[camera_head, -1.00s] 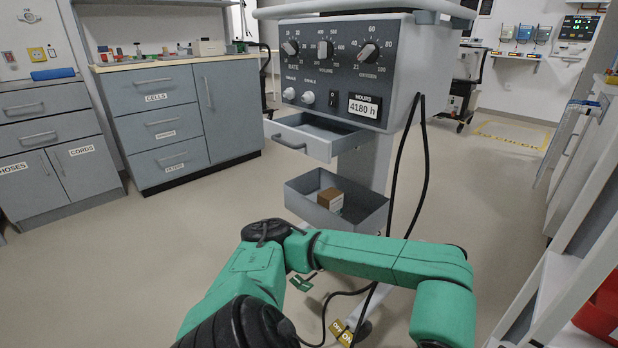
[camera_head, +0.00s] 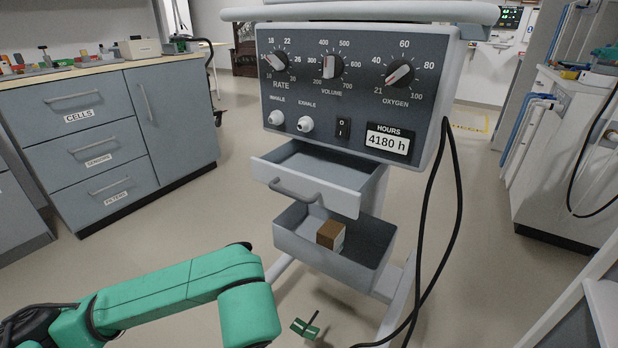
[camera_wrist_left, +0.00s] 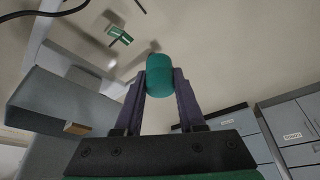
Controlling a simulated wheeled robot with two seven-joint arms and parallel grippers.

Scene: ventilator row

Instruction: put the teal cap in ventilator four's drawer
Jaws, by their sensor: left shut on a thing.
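In the left wrist view a teal cap (camera_wrist_left: 160,78) sits between the two dark fingers of my left gripper (camera_wrist_left: 160,88), which is shut on it. In the head view my left arm comes in from the left, and its gripper and the cap are out of frame. The grey ventilator (camera_head: 350,90) stands ahead with its drawer (camera_head: 335,202) pulled open below the panel; the visible inside looks empty. No ventilator number is legible, only "4180 h". My right gripper is not in view.
Below the drawer is an open grey bin (camera_head: 310,258) holding a brown-and-white box (camera_head: 331,235). Black cables hang at the ventilator's right. A green object (camera_head: 305,328) is low near its foot. A cabinet (camera_head: 110,140) stands left; floor between is clear.

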